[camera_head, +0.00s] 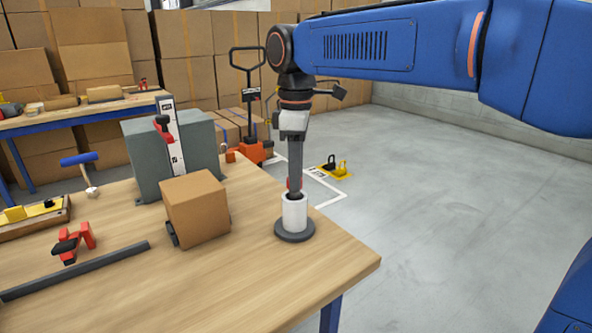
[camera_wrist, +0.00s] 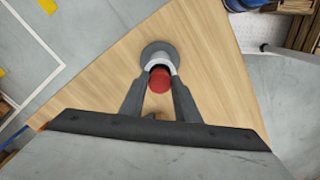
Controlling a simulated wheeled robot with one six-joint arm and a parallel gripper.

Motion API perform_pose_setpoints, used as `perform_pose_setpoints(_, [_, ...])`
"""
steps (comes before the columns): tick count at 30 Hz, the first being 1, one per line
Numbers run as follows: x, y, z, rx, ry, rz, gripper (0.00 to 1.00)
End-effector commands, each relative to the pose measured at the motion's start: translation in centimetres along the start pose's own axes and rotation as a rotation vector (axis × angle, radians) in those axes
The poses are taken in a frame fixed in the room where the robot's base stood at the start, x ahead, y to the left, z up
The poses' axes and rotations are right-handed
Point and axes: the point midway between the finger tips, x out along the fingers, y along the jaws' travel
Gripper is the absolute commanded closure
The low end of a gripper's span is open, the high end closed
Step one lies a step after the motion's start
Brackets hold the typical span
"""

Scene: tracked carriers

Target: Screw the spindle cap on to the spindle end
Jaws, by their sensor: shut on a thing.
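The spindle is a white upright cylinder (camera_head: 294,214) on a dark grey round base (camera_head: 294,233), near the right corner of the wooden table. It also shows in the wrist view, with its round base (camera_wrist: 150,50) around it. My gripper (camera_head: 295,190) points straight down over the white cylinder, its fingertips at the cylinder's top. In the wrist view my gripper (camera_wrist: 159,78) is shut on the red cap (camera_wrist: 160,80), which lies in line with the cylinder. The fingers hide most of the cap in the head view. I cannot tell whether the cap touches the spindle end.
A cardboard box (camera_head: 196,208) stands on the table left of the spindle, with a grey block (camera_head: 140,160) behind it. A dark bar (camera_head: 75,272) and a red clamp-like tool (camera_head: 74,243) lie further left. The tabletop (camera_head: 290,285) in front of the spindle is clear.

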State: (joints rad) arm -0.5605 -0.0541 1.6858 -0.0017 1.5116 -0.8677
Motion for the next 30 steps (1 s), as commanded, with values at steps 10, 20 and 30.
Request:
perform_pose_setpoints(10, [0.2,0.0,0.0,0.000,0.000,0.000,0.49])
perform_pose_setpoints(20, [-0.9,0.1,0.0,0.000,0.001,0.002,0.49])
perform_pose_setpoints(30, [-7.1,0.1,-0.1,0.000,0.002,0.002,0.49])
